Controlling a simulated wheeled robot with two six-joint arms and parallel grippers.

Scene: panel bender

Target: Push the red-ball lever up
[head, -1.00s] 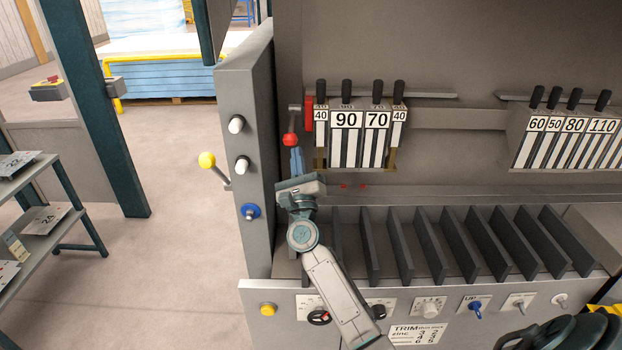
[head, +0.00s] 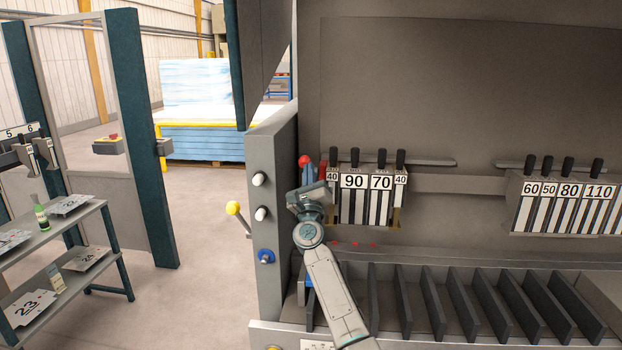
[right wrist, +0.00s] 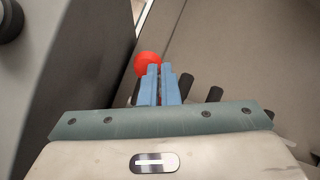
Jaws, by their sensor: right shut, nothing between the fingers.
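The red ball (head: 304,160) of the lever shows at the machine's left side, just left of the tool blocks and level with their black handles. Its stem is mostly hidden behind my right gripper. My right gripper (head: 313,170) is shut and empty, with its blue fingers pointing up right beside the ball. In the right wrist view the red ball (right wrist: 147,63) lies at the tips of the shut fingers (right wrist: 163,72), slightly to their left. I cannot tell whether they touch. My left gripper is out of view.
The machine's grey side post (head: 275,190) with white, blue and yellow-ball (head: 233,208) controls stands close left of my arm. Numbered tool blocks (head: 353,182) hang close right. Dark dividers (head: 440,300) stand below. A shelf rack (head: 75,228) is further left.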

